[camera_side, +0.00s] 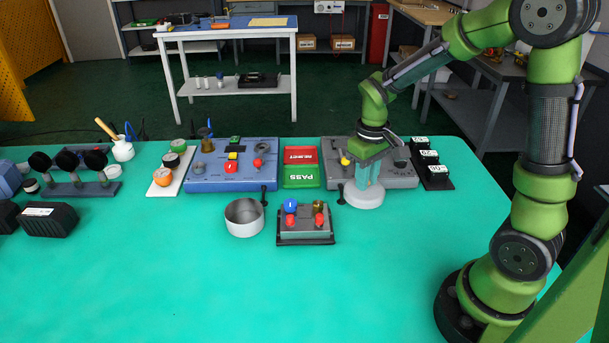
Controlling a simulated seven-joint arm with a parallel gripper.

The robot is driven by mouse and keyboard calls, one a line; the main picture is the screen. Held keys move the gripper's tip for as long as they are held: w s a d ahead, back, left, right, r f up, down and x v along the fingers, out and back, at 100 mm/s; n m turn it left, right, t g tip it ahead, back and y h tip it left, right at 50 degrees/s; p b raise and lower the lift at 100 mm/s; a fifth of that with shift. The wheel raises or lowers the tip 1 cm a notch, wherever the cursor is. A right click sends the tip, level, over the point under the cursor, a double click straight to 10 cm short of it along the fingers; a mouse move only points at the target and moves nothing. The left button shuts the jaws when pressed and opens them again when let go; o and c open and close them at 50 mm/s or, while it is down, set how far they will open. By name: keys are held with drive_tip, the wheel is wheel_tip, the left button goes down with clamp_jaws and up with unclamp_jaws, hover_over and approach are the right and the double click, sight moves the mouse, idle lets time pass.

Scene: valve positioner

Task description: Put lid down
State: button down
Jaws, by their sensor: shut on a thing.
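My gripper (367,174) points straight down at the right of the work area, its pale fingers shut on a round whitish lid (364,197). The lid is level, in front of the grey panel (404,177) and overlapping its front edge in the picture. I cannot tell whether the lid touches the table or hangs just above it. The valve positioner (305,236), a grey block with blue, red and brass-coloured fittings on top, sits on a dark base to the left of the lid. An open round metal-grey container (244,225) stands left of the positioner.
A blue panel (205,183), green PASS and red REJECT trays (302,180), and a black rack (432,180) line the back. The front of the turquoise table (250,300) is clear.

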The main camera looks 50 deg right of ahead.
drive_tip(key=shift+s+d+f+n, duration=0.1)
drive_tip(key=shift+s+n, duration=0.1)
drive_tip(key=shift+n, duration=0.2)
drive_tip(key=shift+f, duration=0.3)
drive_tip(key=shift+n, duration=0.3)
wheel_tip(320, 180, down, 8)
drive_tip(key=shift+r, duration=0.25)
drive_tip(key=shift+f, duration=0.1)
drive_tip(key=c, duration=1)
unclamp_jaws()
drive_tip(key=r, duration=1.2)
drive_tip(key=shift+a, duration=0.25)
drive_tip(key=s+a+r+m+t, duration=0.1)
drive_tip(key=s+a+r+t, duration=0.1)
drive_tip(key=s+a+r, duration=0.1)
drive_tip(key=s+a+r+m+t+y, duration=0.1)
drive_tip(key=s+a+r+t, duration=0.1)
drive_tip(key=a+r, duration=0.1)
drive_tip(key=s+a+r+m+t+y, duration=0.1)
drive_tip(key=s+a+r+t, duration=0.2)
drive_tip(key=a+r, duration=0.1)
drive_tip(key=shift+s+a+r+m, duration=0.1)
drive_tip(key=shift+s+r+m, duration=0.25)
drive_tip(key=shift+r, duration=0.25)
